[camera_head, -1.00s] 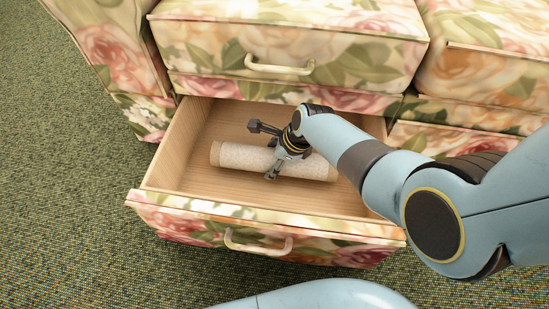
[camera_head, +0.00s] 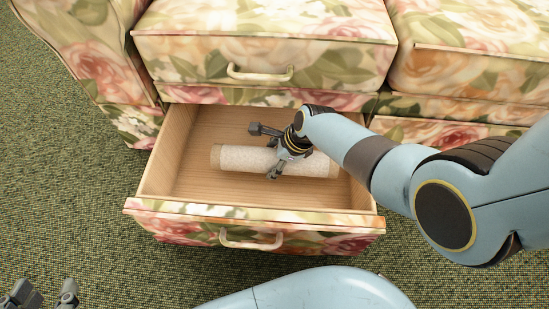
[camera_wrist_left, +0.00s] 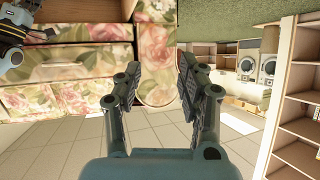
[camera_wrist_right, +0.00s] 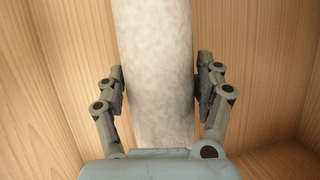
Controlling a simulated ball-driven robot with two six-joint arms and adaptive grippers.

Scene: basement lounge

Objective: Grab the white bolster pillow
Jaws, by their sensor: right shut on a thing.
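The white bolster pillow (camera_head: 238,158) is a pale roll lying crosswise in the open wooden drawer. My right gripper (camera_head: 272,166) reaches down into the drawer and is shut around the middle of the bolster. In the right wrist view the bolster (camera_wrist_right: 156,70) runs between both fingers of the right gripper (camera_wrist_right: 160,90), which press on its sides. My left gripper (camera_head: 42,298) shows at the bottom left corner of the head view, away from the drawer. In the left wrist view the left gripper (camera_wrist_left: 162,90) is open and empty.
The open drawer (camera_head: 230,206) has a floral front with a pale handle (camera_head: 252,240). It sits under a floral sofa (camera_head: 265,50) with further drawer fronts. Green carpet (camera_head: 70,190) lies clear to the left.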

